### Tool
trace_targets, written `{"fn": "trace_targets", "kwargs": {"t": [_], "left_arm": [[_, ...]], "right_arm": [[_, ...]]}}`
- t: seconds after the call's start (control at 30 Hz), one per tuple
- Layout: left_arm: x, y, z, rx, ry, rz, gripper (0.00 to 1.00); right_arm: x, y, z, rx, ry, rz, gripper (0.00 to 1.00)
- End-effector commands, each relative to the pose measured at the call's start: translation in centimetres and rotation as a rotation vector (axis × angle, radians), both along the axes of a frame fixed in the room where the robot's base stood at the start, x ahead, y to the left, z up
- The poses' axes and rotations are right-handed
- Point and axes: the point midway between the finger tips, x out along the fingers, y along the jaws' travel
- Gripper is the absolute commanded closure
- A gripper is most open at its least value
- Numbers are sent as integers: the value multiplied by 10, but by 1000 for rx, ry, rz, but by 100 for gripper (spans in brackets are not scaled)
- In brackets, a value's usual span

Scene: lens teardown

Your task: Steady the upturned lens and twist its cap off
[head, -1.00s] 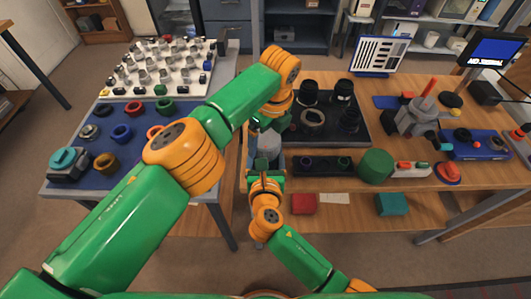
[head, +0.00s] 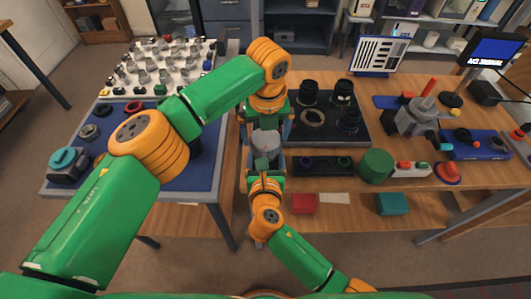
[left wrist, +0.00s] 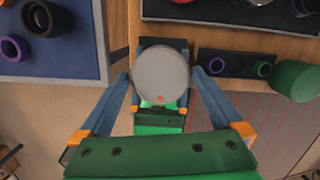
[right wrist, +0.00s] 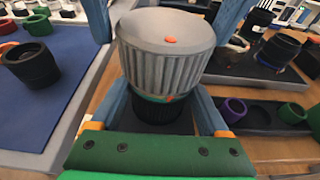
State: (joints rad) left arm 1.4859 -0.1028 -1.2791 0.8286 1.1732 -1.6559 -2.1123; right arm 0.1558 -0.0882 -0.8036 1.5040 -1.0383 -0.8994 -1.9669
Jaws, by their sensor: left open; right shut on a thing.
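The upturned lens shows in the right wrist view with its black body (right wrist: 160,112) below and its ribbed grey cap (right wrist: 165,55) on top. The cap has an orange dot. My right gripper (right wrist: 162,125) is shut on the lens body, below the cap. My left gripper (left wrist: 162,98) is open above the lens. In the left wrist view the round cap top (left wrist: 160,74) lies between its spread blue fingers, with gaps visible on both sides. In the head view the cap (head: 265,143) shows between the two wrists; most of the lens body is hidden there.
A dark tray (head: 362,126) with black rings and lens parts lies right of the lens. A dark block with small rings (head: 325,167) and a green cylinder (head: 375,165) stand nearby. The blue mat (head: 205,180) with rings is left, across a gap.

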Motion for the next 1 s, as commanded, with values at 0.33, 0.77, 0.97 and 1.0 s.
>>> {"fn": "trace_targets", "kwargs": {"t": [0.33,0.77,0.97,1.0], "left_arm": [[-14,-3,98,-1,-4,6,0],[63,70,56,-337,-50,771,0],[87,116,34,-441,-82,1088,0],[91,126,30,-457,-87,1146,0]], "right_arm": [[0,0,0,0,0,1,100],[0,1,0,2,-1,2,100],[0,1,0,2,0,2,100],[0,1,0,2,0,2,100]]}}
